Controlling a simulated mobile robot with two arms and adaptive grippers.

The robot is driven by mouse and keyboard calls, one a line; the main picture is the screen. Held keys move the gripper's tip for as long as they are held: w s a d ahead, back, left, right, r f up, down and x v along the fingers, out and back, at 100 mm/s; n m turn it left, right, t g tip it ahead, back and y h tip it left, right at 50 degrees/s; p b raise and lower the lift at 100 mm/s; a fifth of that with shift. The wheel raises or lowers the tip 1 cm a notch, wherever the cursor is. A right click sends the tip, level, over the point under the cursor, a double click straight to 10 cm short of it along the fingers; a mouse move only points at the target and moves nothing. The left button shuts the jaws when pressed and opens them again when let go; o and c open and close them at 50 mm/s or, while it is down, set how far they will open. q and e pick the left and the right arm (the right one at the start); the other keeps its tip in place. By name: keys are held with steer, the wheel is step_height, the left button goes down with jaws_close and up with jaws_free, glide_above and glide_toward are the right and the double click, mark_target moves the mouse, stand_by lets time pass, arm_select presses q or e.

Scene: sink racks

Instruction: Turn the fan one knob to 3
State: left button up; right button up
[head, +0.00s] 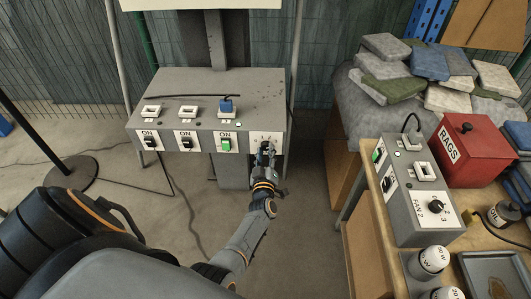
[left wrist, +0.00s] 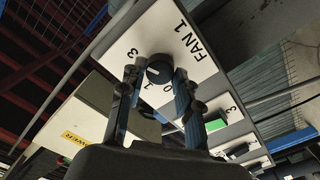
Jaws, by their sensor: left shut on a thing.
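The fan one knob (left wrist: 160,68) is a dark round knob on a white panel lettered FAN 1 (left wrist: 192,42) in the left wrist view. Numbers 0, 1 and 3 show around it; which one it points at is hard to tell. My left gripper (head: 266,150) is at the right end of the grey control box (head: 190,88) in the head view, hiding most of the knob there. In the left wrist view its two fingers are on either side of the knob, shut on it. My right gripper is not in view.
Left of the knob are switches marked ON, one green (head: 226,144). A blue plug (head: 226,104) sits on top of the box. At the right, a second box with a FAN 2 knob (head: 436,205) stands on a bench near a red RAGS box (head: 466,149).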

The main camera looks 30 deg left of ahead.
arm_select(q)
steer(key=o, duration=1.1)
steer(key=shift+f, duration=0.1)
steer(key=shift+o, duration=0.2)
